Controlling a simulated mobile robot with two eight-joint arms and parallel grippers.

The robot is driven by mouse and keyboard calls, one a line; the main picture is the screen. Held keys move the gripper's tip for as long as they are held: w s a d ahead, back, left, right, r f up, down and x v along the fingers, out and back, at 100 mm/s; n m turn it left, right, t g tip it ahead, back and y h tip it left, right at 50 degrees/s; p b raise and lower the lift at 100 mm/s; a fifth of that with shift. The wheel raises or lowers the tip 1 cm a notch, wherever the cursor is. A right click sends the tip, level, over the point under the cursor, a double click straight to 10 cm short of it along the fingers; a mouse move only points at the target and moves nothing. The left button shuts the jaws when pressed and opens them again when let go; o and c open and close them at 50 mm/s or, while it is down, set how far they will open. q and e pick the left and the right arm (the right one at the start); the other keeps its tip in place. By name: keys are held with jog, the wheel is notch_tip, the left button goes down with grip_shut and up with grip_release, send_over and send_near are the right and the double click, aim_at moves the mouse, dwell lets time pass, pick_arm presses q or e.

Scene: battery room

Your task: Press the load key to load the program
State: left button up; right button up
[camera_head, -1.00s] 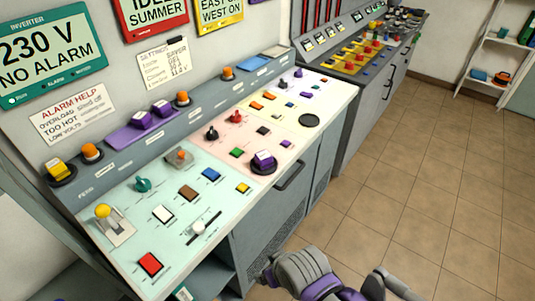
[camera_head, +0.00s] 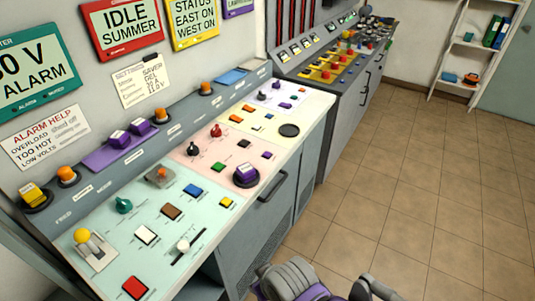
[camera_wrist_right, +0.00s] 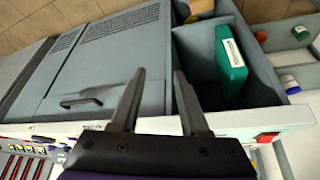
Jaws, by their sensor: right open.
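The console's sloped top (camera_head: 80,209) holds many coloured keys and knobs. Its pale green section has a red key (camera_head: 135,287), a white key (camera_head: 145,234), a brown key (camera_head: 171,212), a blue key (camera_head: 192,191) and a yellow key (camera_head: 227,202). The pink section has a green key (camera_head: 216,168) and a purple block (camera_head: 245,173) on a dark round base. I cannot read which is the load key. In the right wrist view my right gripper (camera_wrist_right: 157,90) is open and empty, in front of the cabinet side; a red key (camera_wrist_right: 267,137) shows there. My left gripper is out of view.
Orange and purple buttons line the ledge behind. Signs hang on the wall, including a settings note (camera_head: 140,81). A cabinet handle (camera_head: 272,186) juts from the front. An open compartment holds a green binder (camera_wrist_right: 231,62). The tiled floor (camera_head: 400,210) at right is clear.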

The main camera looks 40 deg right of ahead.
grip_shut()
dwell(1.3)
